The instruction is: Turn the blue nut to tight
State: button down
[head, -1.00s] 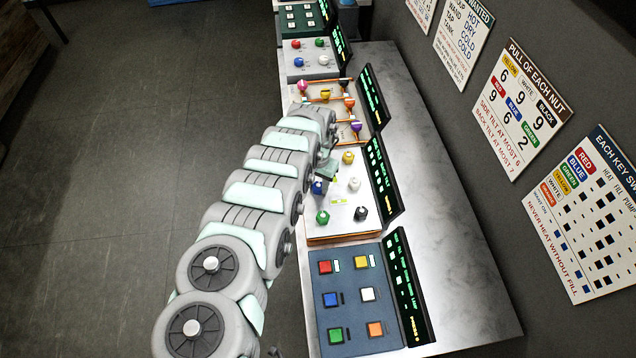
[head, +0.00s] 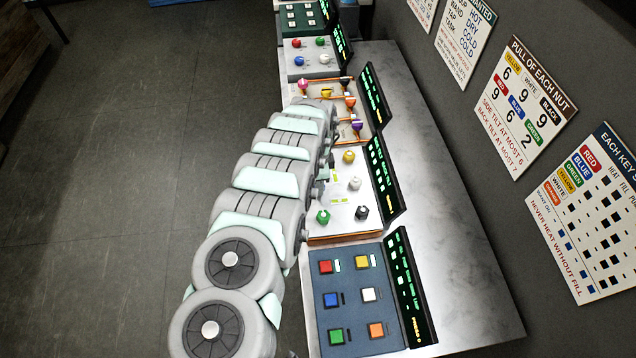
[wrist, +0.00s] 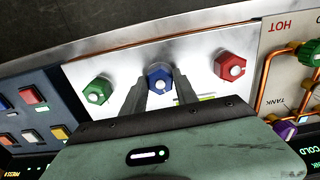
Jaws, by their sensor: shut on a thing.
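The blue nut (wrist: 160,78) sits on the white nut panel (wrist: 203,52) between the green and red nuts, in the wrist view. My gripper (wrist: 160,84) reaches down to it, with one finger on each side, shut on it. In the head view my arm hides the blue nut, and my fingers are hidden too. The green nut (wrist: 97,91) and the red nut (wrist: 230,67) stand apart from my fingers. In the head view the yellow nut (head: 348,157), white nut (head: 355,183) and black nut (head: 361,213) show along the panel's right side.
A dark key panel (head: 348,290) with coloured square buttons stands in front of the nut panel. A copper-pipe panel (head: 337,92) lies behind it. A dark display (head: 385,180) stands upright along the right edge. The grey counter (head: 450,230) to the right is bare.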

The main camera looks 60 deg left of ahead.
jog(key=shift+m, duration=1.6)
jog(key=c, duration=0.9)
grip_release()
jog(key=shift+c, duration=0.2)
jog(key=shift+r, duration=0.1)
notch_tip(320, 180, up, 11)
jog(key=b, duration=0.2)
